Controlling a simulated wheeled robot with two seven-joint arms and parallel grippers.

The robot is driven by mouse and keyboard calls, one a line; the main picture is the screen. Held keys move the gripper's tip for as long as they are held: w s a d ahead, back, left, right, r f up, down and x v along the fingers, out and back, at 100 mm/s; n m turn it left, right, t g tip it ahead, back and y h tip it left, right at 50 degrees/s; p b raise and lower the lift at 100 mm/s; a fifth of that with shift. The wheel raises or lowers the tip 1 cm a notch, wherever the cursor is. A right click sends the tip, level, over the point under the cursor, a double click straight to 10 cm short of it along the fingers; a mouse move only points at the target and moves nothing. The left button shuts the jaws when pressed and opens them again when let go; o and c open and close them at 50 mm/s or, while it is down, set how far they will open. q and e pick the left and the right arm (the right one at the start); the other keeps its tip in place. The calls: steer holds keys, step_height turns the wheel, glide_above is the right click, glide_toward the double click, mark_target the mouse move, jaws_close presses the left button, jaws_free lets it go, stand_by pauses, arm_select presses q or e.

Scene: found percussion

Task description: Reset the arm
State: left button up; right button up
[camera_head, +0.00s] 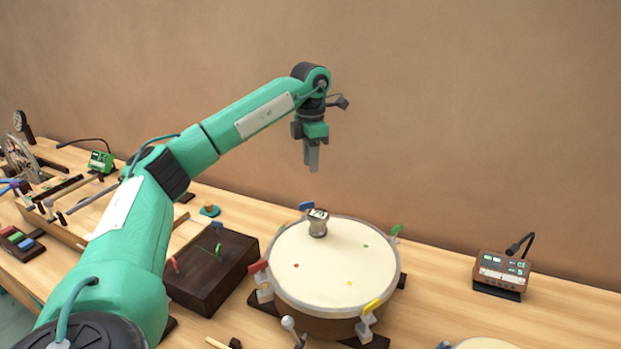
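My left arm (190,150) is green and comes in from the lower left, reaching up over the table. My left gripper (312,167) hangs down in the air, with its grey fingers pointing at the drum below. The fingers look close together from this side, and I cannot tell whether there is a gap. Nothing shows held between them. My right arm and gripper are not in view.
A round drum (345,275) with a cream skin and coloured clamps stands below the gripper. A small metal object (318,223) sits on it. A dark wooden box (212,272) is at its left. A brown device (501,272) stands at the right.

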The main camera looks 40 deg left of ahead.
arm_select(q)
steer(key=shift+r, duration=0.95)
